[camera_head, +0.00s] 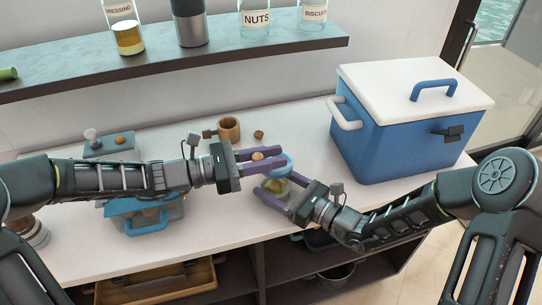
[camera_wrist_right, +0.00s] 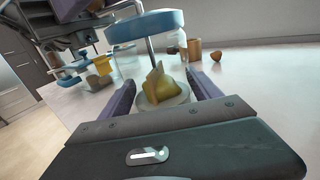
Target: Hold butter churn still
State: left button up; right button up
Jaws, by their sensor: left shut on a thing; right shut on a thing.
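The butter churn has a blue top (camera_head: 284,168) and a clear jar with a yellow lump (camera_head: 274,186) inside. It stands on the white counter near its front edge. My left gripper (camera_head: 265,160) comes in from the left and is shut at the blue top, partly hiding it. My right gripper (camera_head: 268,193) is shut on the jar from the front right. In the right wrist view, the right gripper's fingers (camera_wrist_right: 161,90) flank the jar, with the yellow lump (camera_wrist_right: 165,85), a metal rod and the blue top (camera_wrist_right: 145,26) above. The exact left contact is hidden.
A blue cooler with a white lid (camera_head: 405,120) stands on the right of the counter. A wooden mug (camera_head: 229,129) and a small brown item (camera_head: 259,134) sit behind the churn. A clear container with a blue handle (camera_head: 146,226) is under my left arm. A shelf (camera_head: 180,62) holds jars.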

pick_arm(q)
grip_shut()
jog(key=shift+w+r, duration=0.1)
jog(key=shift+m+g, duration=0.4)
jog(key=shift+g, duration=0.1)
jog(key=m+g, duration=0.1)
jog(key=g, duration=0.1)
jog(key=m+g, duration=0.2)
jog(key=g, duration=0.1)
jog(key=a+m+g, duration=0.1)
jog(key=g, duration=0.1)
jog(key=shift+w+m+g, duration=0.35)
jog(key=shift+m+g, duration=0.05)
jog(key=o, duration=0.7)
grip_release()
jog(key=shift+c, duration=0.2)
